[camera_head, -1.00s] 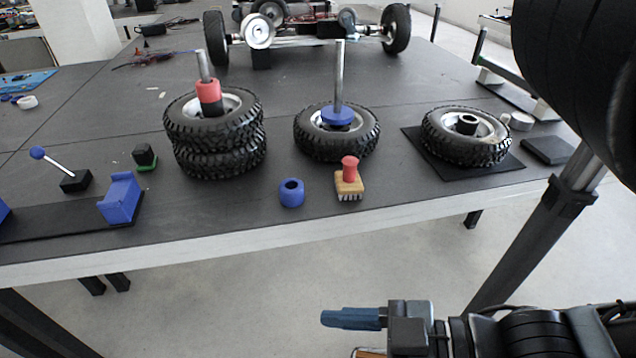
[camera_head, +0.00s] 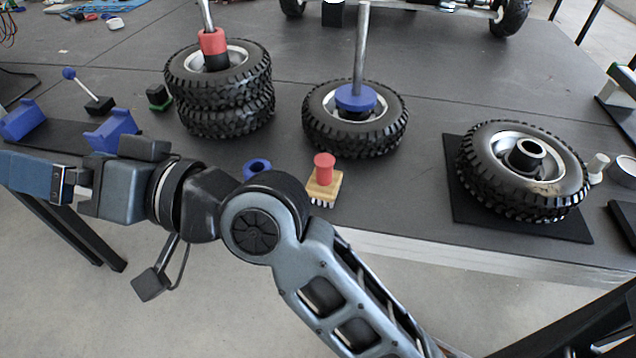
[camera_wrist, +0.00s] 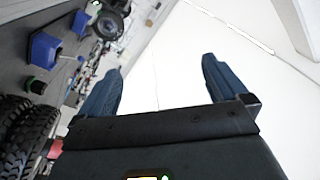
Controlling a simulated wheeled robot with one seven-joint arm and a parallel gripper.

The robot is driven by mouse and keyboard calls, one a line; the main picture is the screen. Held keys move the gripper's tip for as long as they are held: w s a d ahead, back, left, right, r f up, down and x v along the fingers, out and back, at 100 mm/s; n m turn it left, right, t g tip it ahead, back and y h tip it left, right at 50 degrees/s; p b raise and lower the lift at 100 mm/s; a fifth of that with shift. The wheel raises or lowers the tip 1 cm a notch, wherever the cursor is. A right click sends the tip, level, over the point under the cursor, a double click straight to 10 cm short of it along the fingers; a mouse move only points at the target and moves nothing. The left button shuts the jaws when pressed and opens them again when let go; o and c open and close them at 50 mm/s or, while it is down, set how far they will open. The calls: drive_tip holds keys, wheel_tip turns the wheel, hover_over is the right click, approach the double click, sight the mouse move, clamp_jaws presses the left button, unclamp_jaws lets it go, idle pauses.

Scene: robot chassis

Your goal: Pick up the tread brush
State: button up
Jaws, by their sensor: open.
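The tread brush (camera_head: 324,186) has a red knob on a wooden block with pale bristles. It stands near the table's front edge in the head view, just right of my arm's elbow. My gripper (camera_head: 28,177) is at the far left of the head view, pointing left, well away from the brush. In the wrist view its two blue fingers (camera_wrist: 160,85) are spread apart with nothing between them. The brush does not show clearly in the wrist view.
A blue ring (camera_head: 257,167) lies left of the brush, partly hidden by my arm. Behind stand a wheel with a blue collar and post (camera_head: 352,125) and stacked wheels with a red collar (camera_head: 225,115). Another wheel (camera_head: 520,170) lies on a black mat at right. Blue blocks sit at left.

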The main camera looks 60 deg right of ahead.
wheel_tip(320, 180, up, 3)
drive_tip(key=w+n+g+y, duration=0.2)
drive_tip(key=w+n+y, duration=0.1)
drive_tip(key=n+g+h+b, duration=0.2)
drive_tip(key=n+g+h, duration=0.2)
drive_tip(key=g+h, duration=0.9)
hover_over(324, 175)
drive_tip(key=w+d, duration=0.1)
drive_tip(key=d, duration=0.1)
drive_tip(key=f+g+y, duration=0.1)
drive_tip(key=f, duration=0.4)
drive_tip(key=f+g+y, duration=0.1)
drive_tip(key=f, duration=0.5)
drive_tip(key=f+y, duration=0.1)
drive_tip(key=f, duration=0.4)
drive_tip(key=shift+w+a+f+g, duration=0.15)
drive_tip(key=shift+a+f+g, duration=0.1)
drive_tip(key=shift+f+g, duration=0.15)
drive_tip(key=shift+s+d+f, duration=0.2)
drive_tip(key=shift+f, duration=0.05)
drive_tip(key=f, duration=0.7)
drive_tip(key=shift+a+f+b, duration=0.15)
drive_tip(key=shift+a+b, duration=0.05)
drive_tip(key=shift+b, duration=0.2)
